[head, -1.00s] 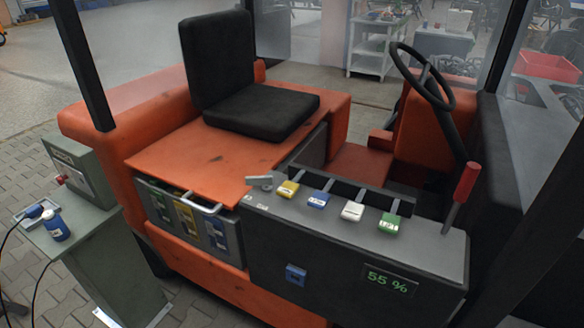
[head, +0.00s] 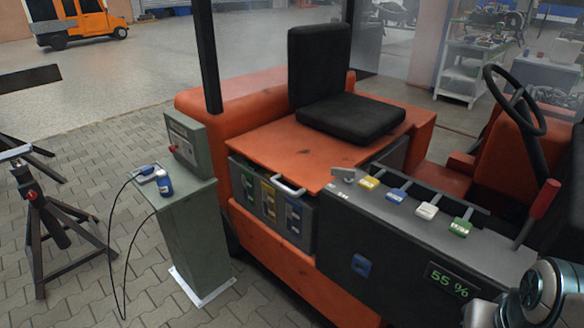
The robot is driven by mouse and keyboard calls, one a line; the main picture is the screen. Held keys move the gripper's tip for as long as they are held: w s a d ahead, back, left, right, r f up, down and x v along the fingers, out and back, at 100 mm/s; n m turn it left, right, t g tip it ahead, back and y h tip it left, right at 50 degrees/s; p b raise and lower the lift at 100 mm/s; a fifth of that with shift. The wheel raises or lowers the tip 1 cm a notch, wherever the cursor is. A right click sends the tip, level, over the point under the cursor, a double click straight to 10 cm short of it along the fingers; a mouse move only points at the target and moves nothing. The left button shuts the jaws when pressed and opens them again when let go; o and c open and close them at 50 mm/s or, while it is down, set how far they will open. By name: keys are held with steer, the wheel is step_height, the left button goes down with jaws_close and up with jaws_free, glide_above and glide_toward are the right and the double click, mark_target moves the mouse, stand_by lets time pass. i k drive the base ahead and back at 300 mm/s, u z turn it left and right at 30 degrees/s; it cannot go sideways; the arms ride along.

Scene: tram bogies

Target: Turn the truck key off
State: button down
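The orange truck (head: 285,145) stands in the middle and right of the head view. Its dark control panel (head: 400,250) carries a row of levers with yellow (head: 369,183), blue (head: 397,194), white (head: 427,210) and green (head: 460,228) tops. A small grey key-like handle (head: 343,174) sits at the panel's left end, beside the yellow lever; small markings lie near it. Which position it is turned to is too small to tell. A display (head: 449,281) reads 55 %. Part of my arm shows at the lower right corner; my gripper is out of view.
A green-grey charging post (head: 190,225) stands left of the truck, with a blue connector (head: 164,183) and a black cable on its ledge. A black stand (head: 55,225) is further left. Paved floor lies free between them. A red lever (head: 540,205) rises at the panel's right.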

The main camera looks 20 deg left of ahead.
mark_target(349, 174)
steer(key=u, duration=0.75)
steer(key=i, duration=1.15)
steer(key=u, duration=0.1)
